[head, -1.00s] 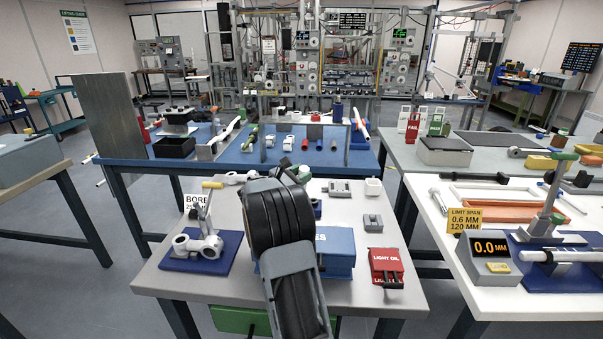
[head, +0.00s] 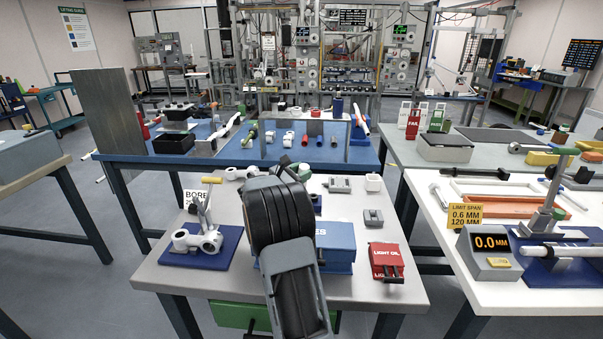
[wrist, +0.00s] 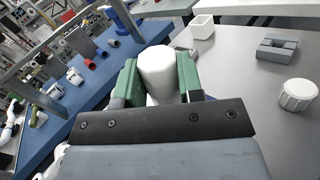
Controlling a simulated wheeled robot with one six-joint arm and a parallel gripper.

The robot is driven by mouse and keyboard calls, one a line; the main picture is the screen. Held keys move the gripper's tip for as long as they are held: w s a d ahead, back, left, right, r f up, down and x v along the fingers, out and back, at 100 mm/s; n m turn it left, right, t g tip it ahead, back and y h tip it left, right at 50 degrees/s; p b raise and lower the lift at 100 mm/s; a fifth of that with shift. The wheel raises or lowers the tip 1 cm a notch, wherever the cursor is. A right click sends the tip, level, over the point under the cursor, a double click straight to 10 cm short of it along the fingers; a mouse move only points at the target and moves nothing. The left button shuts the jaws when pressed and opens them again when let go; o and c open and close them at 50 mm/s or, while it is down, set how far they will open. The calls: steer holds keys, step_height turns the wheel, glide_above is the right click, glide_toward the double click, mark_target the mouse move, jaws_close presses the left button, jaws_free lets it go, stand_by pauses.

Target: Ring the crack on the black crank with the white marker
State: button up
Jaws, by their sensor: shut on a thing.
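In the wrist view my gripper (wrist: 160,85) has its green finger pads closed on both sides of a thick white cylinder with a rounded end, which looks like the white marker (wrist: 158,72). It is held above the grey-topped table, and no writing tip shows. In the head view my own dark arm hides the gripper and marker. I cannot pick out the black crank or its crack for certain in either view.
The grey table (head: 180,277) holds a blue bore fixture (head: 232,255), a blue box (head: 337,240) and a red light oil can (head: 386,262). A white table with a gauge display (head: 489,253) stands at right. A blue bench (head: 130,155) with several parts lies behind.

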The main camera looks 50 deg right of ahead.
steer(key=shift+f+b, duration=0.4)
steer(key=shift+f, duration=0.25)
stand_by(1.3)
steer(key=shift+r, duration=0.15)
steer(key=shift+r+p, duration=2.55)
steer(key=shift+r, duration=0.85)
